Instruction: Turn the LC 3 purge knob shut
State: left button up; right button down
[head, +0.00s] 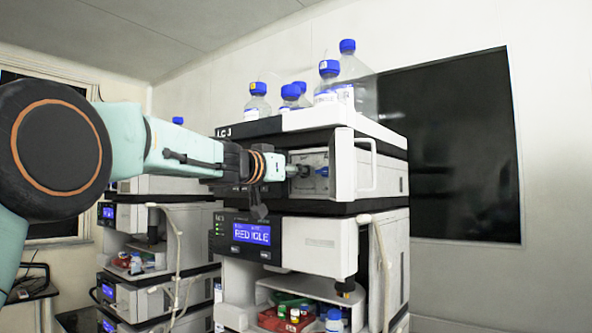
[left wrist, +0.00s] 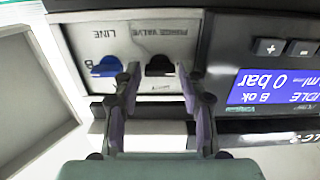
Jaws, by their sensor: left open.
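The LC 3 stack stands at centre right in the head view, with its label (head: 224,132) on the top unit. In the left wrist view, turned upside down, a black knob (left wrist: 160,66) sits by the "PURGE VALVE" lettering on a light panel (left wrist: 150,38). A blue knob (left wrist: 106,67) sits beside it by the "LINE" lettering; it also shows in the head view (head: 322,171). My left gripper (left wrist: 159,84) is open, its fingers on either side of the black knob. I cannot tell whether they touch it. My right gripper is not in view.
An opened white door (head: 366,165) stands right of the panel. A blue-lit display (left wrist: 270,88) is beside the knobs. Blue-capped bottles (head: 328,82) stand on top of the stack. Another stack (head: 130,260) with hanging tubing is at left.

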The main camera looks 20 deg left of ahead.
pick_arm(q)
jog(key=shift+s+a+r, duration=0.1)
jog(key=shift+s+r, duration=0.1)
jog(key=shift+s, duration=0.1)
jog(key=shift+w+f, duration=0.2)
jog(key=shift+w, duration=0.15)
jog(key=c, duration=0.4)
grip_shut()
